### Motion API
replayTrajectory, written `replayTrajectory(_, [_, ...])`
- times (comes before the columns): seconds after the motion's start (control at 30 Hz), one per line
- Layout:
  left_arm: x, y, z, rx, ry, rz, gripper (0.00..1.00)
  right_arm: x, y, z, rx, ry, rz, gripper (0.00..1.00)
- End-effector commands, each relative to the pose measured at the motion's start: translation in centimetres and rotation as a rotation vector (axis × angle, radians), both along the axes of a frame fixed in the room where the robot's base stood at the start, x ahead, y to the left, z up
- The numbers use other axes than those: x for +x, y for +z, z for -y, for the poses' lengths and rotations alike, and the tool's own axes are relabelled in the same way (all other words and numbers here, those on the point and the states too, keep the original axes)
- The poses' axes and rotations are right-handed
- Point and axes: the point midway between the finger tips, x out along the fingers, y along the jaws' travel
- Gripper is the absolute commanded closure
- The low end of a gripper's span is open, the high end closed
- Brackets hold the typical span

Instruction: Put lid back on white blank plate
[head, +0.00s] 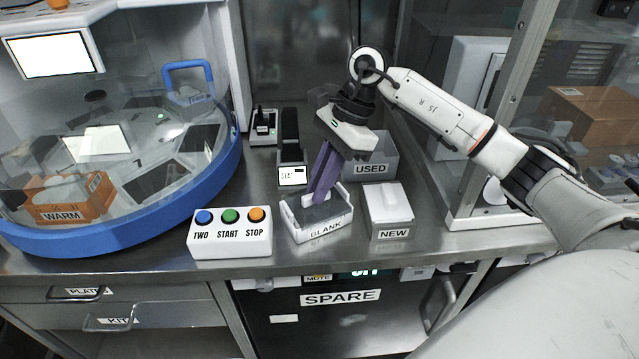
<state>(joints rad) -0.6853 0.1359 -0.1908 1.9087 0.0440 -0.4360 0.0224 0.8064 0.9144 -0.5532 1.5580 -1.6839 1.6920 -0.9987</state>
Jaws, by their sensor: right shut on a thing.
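The white holder labelled BLANK (326,230) stands near the front edge of the steel counter. A flat grey, see-through-looking piece, seemingly the lid (322,213), lies level inside its rim. My right gripper (317,198) reaches down into the holder from above, its long purple fingers tilted. The fingers are shut at that piece; their tips are small and the grip is partly hidden. I cannot tell the plate apart from the lid or the holder. My left gripper is out of view.
Right of the holder stands a white box labelled NEW (390,222); behind is a grey bin labelled USED (381,165). A button box (230,245) is at the left. A small scale-like device (292,172) stands behind. A glass-walled cabinet (490,120) bounds the right.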

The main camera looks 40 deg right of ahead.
Motion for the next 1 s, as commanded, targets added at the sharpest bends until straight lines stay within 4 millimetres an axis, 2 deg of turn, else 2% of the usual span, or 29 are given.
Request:
replayTrajectory(0.1, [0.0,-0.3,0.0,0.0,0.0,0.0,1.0,0.0,-0.4,0.0,0.0,0.0,0.0,1.0])
replayTrajectory(0.13, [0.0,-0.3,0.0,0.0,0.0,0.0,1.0,0.0,-0.4,0.0,0.0,0.0,0.0,0.88])
replayTrajectory(0.27, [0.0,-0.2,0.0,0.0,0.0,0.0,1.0,0.0,-0.3,0.0,0.0,0.0,0.0,0.68])
replayTrajectory(0.77, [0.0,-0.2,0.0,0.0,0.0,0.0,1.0,0.0,-0.3,0.0,0.0,0.0,0.0,0.68])
replayTrajectory(0.87, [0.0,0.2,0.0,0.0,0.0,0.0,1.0,0.0,0.2,0.0,0.0,0.0,0.0,0.68])
replayTrajectory(1.0, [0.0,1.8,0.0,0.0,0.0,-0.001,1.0,0.0,2.1,0.0,0.0,0.0,0.001,0.68])
